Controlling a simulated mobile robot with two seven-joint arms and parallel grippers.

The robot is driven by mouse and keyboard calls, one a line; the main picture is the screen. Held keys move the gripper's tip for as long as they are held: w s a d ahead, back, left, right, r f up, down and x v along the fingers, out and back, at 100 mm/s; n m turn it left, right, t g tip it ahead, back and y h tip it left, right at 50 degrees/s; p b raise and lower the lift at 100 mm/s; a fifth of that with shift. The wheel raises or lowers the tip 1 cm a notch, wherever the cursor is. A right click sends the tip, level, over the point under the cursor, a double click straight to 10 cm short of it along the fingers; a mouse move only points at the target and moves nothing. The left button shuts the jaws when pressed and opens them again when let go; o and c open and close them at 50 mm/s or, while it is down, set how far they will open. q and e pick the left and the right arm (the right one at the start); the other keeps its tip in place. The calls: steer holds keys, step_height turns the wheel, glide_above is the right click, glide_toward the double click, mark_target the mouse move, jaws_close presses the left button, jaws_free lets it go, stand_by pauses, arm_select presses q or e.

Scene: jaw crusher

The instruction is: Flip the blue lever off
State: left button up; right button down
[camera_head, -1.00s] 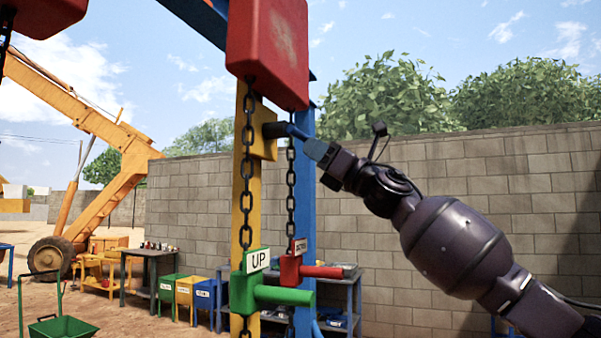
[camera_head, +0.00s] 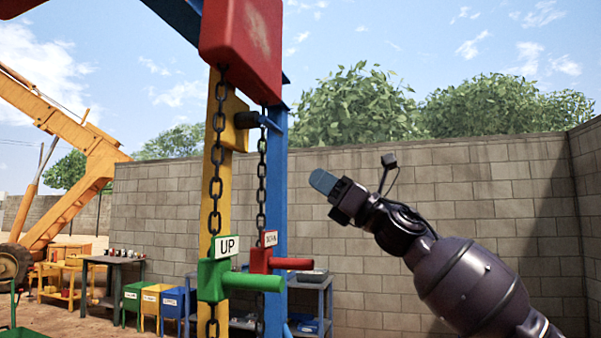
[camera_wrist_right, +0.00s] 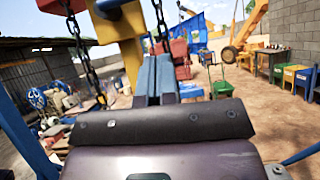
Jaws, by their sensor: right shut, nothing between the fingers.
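The blue lever (camera_head: 269,123) sticks out to the right and slightly down from a dark round hub (camera_head: 246,119) on a yellow box (camera_head: 233,122), high on the yellow post. Its far end overlaps the blue post behind, so its exact angle is hard to tell. My right gripper (camera_head: 322,181) is shut and empty, to the right of the lever and lower in the picture, with a clear gap between them. Its closed blue-grey fingers (camera_wrist_right: 155,78) also show in the right wrist view, where I cannot make out the lever. My left gripper is not in view.
Chains hang in front of the yellow post (camera_head: 216,170) and beside the blue post (camera_head: 276,180). A green "UP" handle (camera_head: 250,282) and a red handle (camera_head: 285,263) stick out below. A red block (camera_head: 240,50) hangs above. Open air lies before the block wall (camera_head: 450,200).

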steer(key=shift+v, duration=1.35)
